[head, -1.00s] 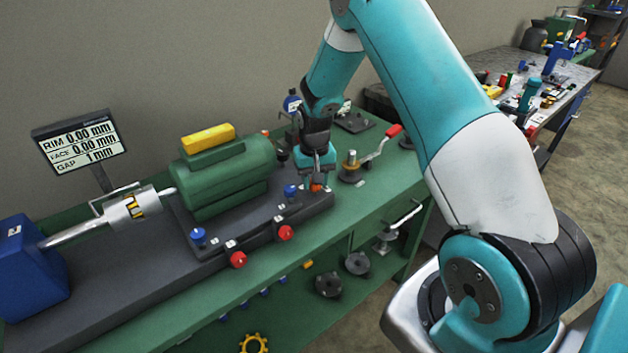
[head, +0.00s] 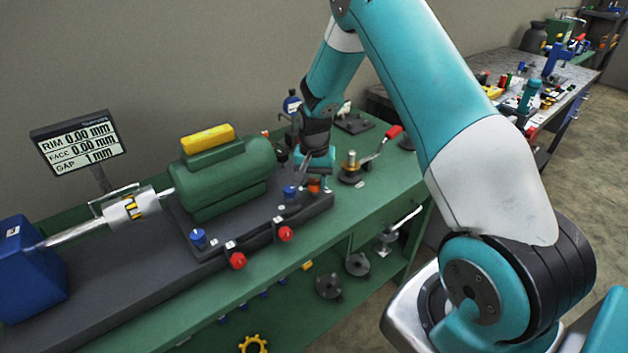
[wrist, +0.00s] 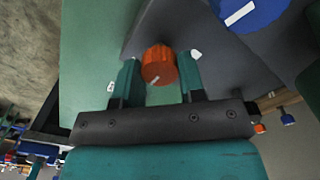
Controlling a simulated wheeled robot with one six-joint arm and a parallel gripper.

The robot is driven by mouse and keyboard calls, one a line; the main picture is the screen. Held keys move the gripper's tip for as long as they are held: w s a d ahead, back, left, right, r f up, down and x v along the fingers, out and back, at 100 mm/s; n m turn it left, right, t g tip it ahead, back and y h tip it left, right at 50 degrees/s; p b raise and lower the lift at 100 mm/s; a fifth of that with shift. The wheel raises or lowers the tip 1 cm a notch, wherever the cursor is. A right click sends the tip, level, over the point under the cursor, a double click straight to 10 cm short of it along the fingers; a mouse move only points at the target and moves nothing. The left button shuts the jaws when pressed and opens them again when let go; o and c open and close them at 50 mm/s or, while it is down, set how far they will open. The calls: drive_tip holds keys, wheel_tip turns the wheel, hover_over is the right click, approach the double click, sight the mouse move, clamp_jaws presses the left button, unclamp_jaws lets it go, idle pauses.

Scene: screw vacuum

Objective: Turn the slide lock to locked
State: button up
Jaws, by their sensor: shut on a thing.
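The slide lock appears to be the orange knob (wrist: 159,65) with a pale pointer line, at the right end of the dark base plate. In the wrist view my gripper (wrist: 160,75) has one teal finger on each side of this knob and is shut on it. The pointer line slants toward the lower left in that view. In the head view the orange knob (head: 314,185) shows just below my gripper (head: 312,178), partly hidden by the fingers. Any lock markings are too small to read.
A blue knob (head: 290,192) stands close to the left of my gripper. A green motor (head: 222,178) sits on the dark base plate (head: 260,228), with red knobs (head: 285,233) along its front edge. A red-handled crank (head: 392,133) stands to the right on the green bench (head: 345,215).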

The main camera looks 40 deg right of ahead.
sight(314, 182)
drive_tip(key=shift+r, duration=0.1)
drive_tip(key=o, duration=0.9)
drive_tip(key=shift+o, duration=0.2)
wheel_tip(314, 182, up, 17)
drive_tip(key=b, duration=0.1)
drive_tip(key=shift+r+b, duration=0.2)
drive_tip(key=shift+b, duration=0.2)
